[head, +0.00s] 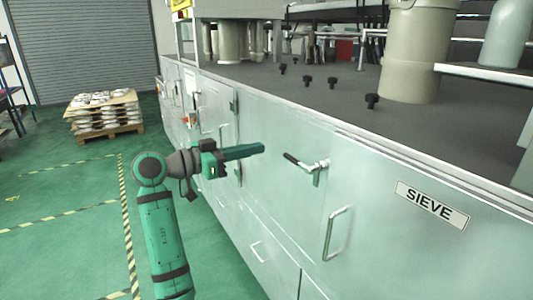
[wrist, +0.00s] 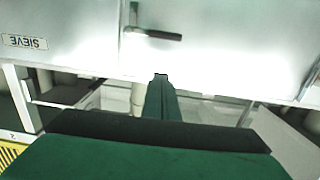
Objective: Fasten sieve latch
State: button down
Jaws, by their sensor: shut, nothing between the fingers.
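The sieve latch (head: 316,170) is a metal lever with a black grip on the pale cabinet front, left of the SIEVE label (head: 432,205). Its grip points left, away from the label, and lies roughly level. In the wrist view, which is upside down, the latch (wrist: 152,34) shows beside a vertical panel seam, with the label (wrist: 24,41) at the left. My gripper (head: 258,149) is shut and empty, in front of the cabinet, left of the latch and apart from it. Its green fingers also show in the wrist view (wrist: 160,80).
A bar handle (head: 335,232) sticks out below the latch. Several black knobs (head: 332,82) and a beige bucket (head: 413,55) stand on the cabinet top. A pallet of castings (head: 104,112) stands at the far left. The green floor beside the cabinet is clear.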

aim_at(303, 167)
jog(key=w+d+f, duration=0.4)
jog(key=w+d, duration=0.1)
jog(key=d, duration=0.3)
jog(key=shift+w+f, duration=0.2)
jog(key=shift+w, duration=0.2)
